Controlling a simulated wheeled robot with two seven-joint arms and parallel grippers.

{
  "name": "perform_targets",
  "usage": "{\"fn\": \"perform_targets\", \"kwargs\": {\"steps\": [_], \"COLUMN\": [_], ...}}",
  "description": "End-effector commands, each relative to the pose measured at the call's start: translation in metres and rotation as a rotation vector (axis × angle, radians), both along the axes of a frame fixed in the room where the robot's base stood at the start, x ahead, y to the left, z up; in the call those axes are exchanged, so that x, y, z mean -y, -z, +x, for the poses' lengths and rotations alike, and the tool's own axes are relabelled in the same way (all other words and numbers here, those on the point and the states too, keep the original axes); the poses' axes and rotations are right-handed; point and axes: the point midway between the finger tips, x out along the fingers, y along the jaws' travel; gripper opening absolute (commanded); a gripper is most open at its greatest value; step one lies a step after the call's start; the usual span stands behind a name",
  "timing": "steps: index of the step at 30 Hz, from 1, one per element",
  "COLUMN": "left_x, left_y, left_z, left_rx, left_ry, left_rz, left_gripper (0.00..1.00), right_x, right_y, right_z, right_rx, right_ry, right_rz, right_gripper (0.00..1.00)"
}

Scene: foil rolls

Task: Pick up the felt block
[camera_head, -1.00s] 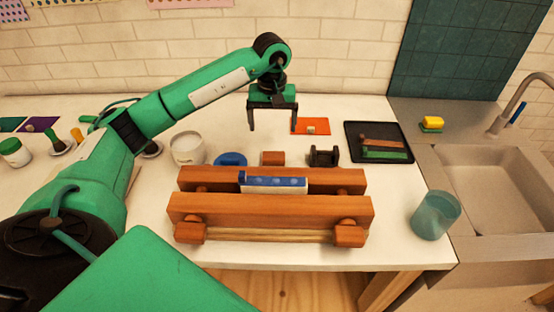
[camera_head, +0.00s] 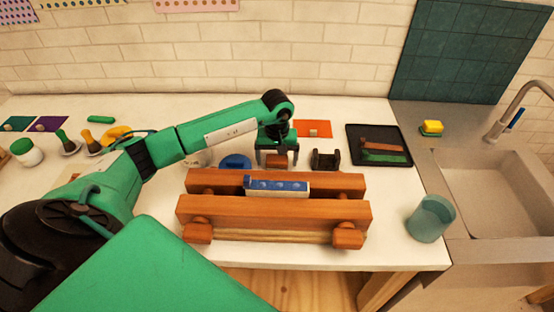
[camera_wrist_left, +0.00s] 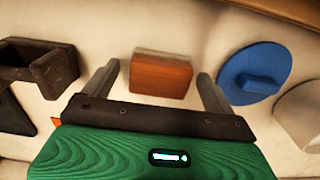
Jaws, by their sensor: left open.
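A small reddish-brown block (camera_head: 275,160), which I take to be the felt block, lies on the white table behind the wooden press. In the left wrist view the block (camera_wrist_left: 161,76) sits between the two fingers, with a gap on each side. My left gripper (camera_head: 277,165) is open and pointing down over it, partly hiding it in the head view. Its fingers do not touch the block. My right gripper is not in view.
The wooden press (camera_head: 275,212) with a blue-and-white box (camera_head: 277,188) stands just in front. A blue disc (camera_head: 235,162) lies left of the block, a dark holder (camera_head: 325,160) right. A black tray (camera_head: 380,145) is farther right.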

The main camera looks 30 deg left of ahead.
Motion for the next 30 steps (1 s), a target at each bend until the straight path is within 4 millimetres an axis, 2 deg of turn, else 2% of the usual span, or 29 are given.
{"fn": "perform_targets", "kwargs": {"steps": [7,12,15,24,30], "left_x": [0.0,0.0,0.0,0.0,-0.001], "left_y": [0.002,0.002,0.002,0.0,-0.016], "left_z": [0.0,0.0,0.0,0.001,0.001], "left_rx": [0.001,0.001,0.001,0.002,0.005], "left_ry": [0.0,0.0,0.0,0.0,0.0], "left_rz": [0.001,0.001,0.001,0.0,0.001], "left_gripper": [0.89,0.56,0.39,0.39,0.39], "right_x": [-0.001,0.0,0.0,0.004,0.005], "right_y": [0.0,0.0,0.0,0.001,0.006], "right_z": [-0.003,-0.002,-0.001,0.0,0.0], "right_rx": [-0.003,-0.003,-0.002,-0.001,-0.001], "right_ry": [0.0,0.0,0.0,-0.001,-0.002], "right_rz": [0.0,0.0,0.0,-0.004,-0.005], "right_gripper": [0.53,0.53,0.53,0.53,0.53]}}
